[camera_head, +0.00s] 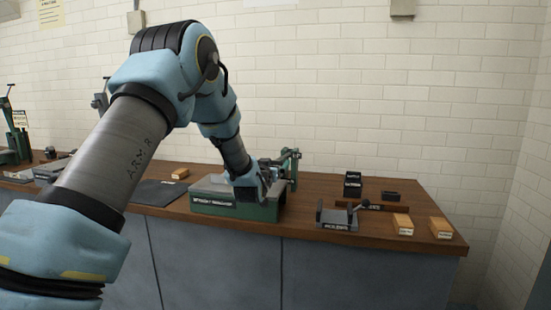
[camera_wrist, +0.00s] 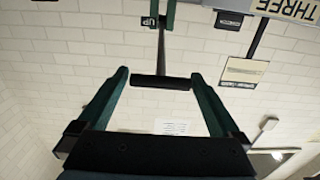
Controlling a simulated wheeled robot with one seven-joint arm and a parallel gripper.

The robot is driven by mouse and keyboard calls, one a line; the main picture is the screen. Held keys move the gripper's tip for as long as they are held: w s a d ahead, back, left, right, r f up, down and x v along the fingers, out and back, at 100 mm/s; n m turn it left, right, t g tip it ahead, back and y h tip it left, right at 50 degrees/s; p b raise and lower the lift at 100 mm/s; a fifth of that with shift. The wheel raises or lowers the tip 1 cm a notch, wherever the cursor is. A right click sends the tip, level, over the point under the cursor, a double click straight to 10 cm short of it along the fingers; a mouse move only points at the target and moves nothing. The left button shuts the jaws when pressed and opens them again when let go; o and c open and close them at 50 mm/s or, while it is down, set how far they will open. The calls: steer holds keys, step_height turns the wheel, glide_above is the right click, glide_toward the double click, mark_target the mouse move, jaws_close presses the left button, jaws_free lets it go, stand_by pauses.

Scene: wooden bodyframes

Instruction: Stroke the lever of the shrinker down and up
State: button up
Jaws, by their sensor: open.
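A green bench machine (camera_head: 235,206) with a label on its front, apparently the shrinker, stands on the wooden bench. My arm covers part of it in the head view. In the wrist view, the lever's black crossbar handle (camera_wrist: 160,83) lies between the fingertips of my gripper (camera_wrist: 160,74). The fingers are spread open and the jaws are not closed on the handle. A grey rod (camera_wrist: 161,50) runs from the handle to a green upright beside a small "UP" plate (camera_wrist: 149,21). In the head view the handle is hard to make out around my gripper (camera_head: 272,178).
Right of the machine stand a grey holder (camera_head: 337,218), a black block (camera_head: 352,184) and wooden blocks (camera_head: 403,224). A dark mat (camera_head: 160,193) and a small wooden block (camera_head: 180,173) lie to the left. A white brick wall rises behind the bench.

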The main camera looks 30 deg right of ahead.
steer(key=shift+p+x, duration=0.4)
steer(key=shift+x, duration=1.5)
steer(key=shift+c, duration=0.4)
jaws_close()
